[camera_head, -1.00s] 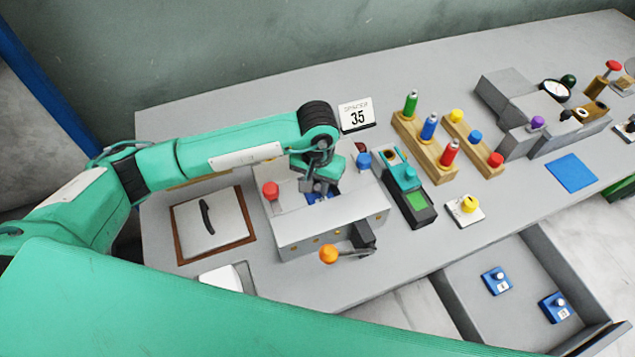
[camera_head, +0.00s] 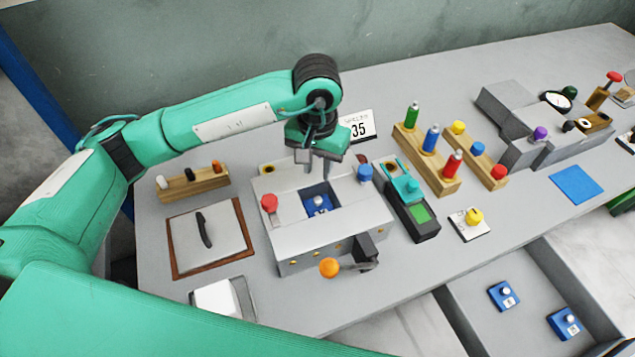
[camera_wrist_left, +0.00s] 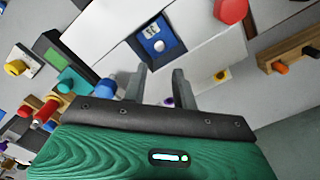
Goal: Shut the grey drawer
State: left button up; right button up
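The grey drawer (camera_head: 466,318) is pulled out from the front of the table at the lower right of the head view. My left gripper (camera_head: 319,170) is above the back of the grey press box, far up and left of the drawer. In the left wrist view its two fingers (camera_wrist_left: 160,85) stand apart with nothing between them. My right gripper is not in view.
The grey press box (camera_head: 300,243) holds a blue block (camera_head: 318,204) in its opening. An orange-knobbed lever (camera_head: 329,267) juts from its front. A device with a green screen (camera_head: 420,214) and wooden peg racks (camera_head: 425,158) stand to the right. Bare tabletop lies before the drawer.

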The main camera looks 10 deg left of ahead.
aim_at(544, 284)
jog(key=k+l, duration=1.25)
